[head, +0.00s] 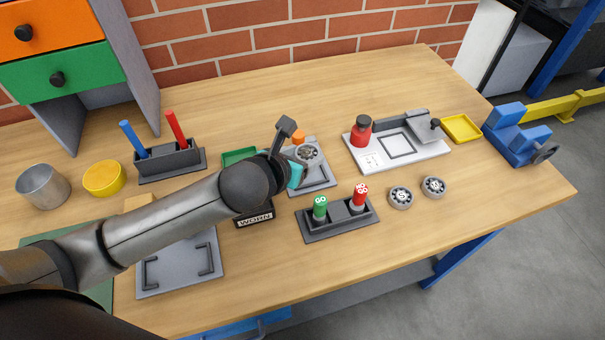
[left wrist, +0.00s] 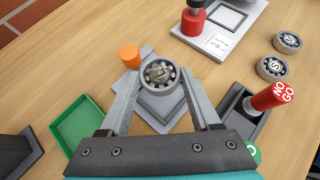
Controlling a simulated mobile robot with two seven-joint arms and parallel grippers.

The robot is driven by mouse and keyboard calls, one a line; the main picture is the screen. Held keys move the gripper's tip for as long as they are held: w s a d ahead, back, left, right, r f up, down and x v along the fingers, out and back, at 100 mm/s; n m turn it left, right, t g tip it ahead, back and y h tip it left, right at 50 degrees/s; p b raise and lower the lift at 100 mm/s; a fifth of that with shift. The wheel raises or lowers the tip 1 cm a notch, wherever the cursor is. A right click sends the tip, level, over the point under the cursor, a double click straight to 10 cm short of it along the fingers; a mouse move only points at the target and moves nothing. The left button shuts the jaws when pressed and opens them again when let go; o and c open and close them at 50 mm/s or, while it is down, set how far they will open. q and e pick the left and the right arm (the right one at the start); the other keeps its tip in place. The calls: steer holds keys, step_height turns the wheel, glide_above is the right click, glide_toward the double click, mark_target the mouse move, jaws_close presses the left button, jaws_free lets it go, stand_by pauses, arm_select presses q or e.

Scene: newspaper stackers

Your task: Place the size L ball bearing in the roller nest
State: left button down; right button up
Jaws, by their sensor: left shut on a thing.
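My left gripper (head: 298,146) is shut on a round ball bearing (head: 308,154) with a dark ring and lighter centre; its size letter is not readable. In the left wrist view the bearing (left wrist: 160,74) sits between the fingertips (left wrist: 158,80). Below it is a grey fixture (head: 321,184) with a raised block and an orange knob (head: 299,136), which looks like the roller nest. In the left wrist view the fixture (left wrist: 160,118) is partly hidden by the bearing and fingers. I cannot tell whether bearing and fixture touch. My right gripper is out of view.
Two bearings (head: 401,197) (head: 433,187), at least one marked S, lie at right. A GO/NO GO gauge stand (head: 345,224) is in front, a green tray (head: 238,156) left of the fixture. A stamp plate (head: 420,153), yellow tray (head: 462,128) and blue vise (head: 515,137) stand farther right.

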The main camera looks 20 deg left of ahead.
arm_select(q)
step_height(320, 180, down, 5)
steer(key=shift+b, duration=0.75)
steer(key=shift+r, duration=0.1)
steer(key=shift+c, duration=1.9)
jaws_free()
steer(key=p+v, duration=0.2)
steer(key=v, duration=1)
steer(key=shift+p, duration=0.4)
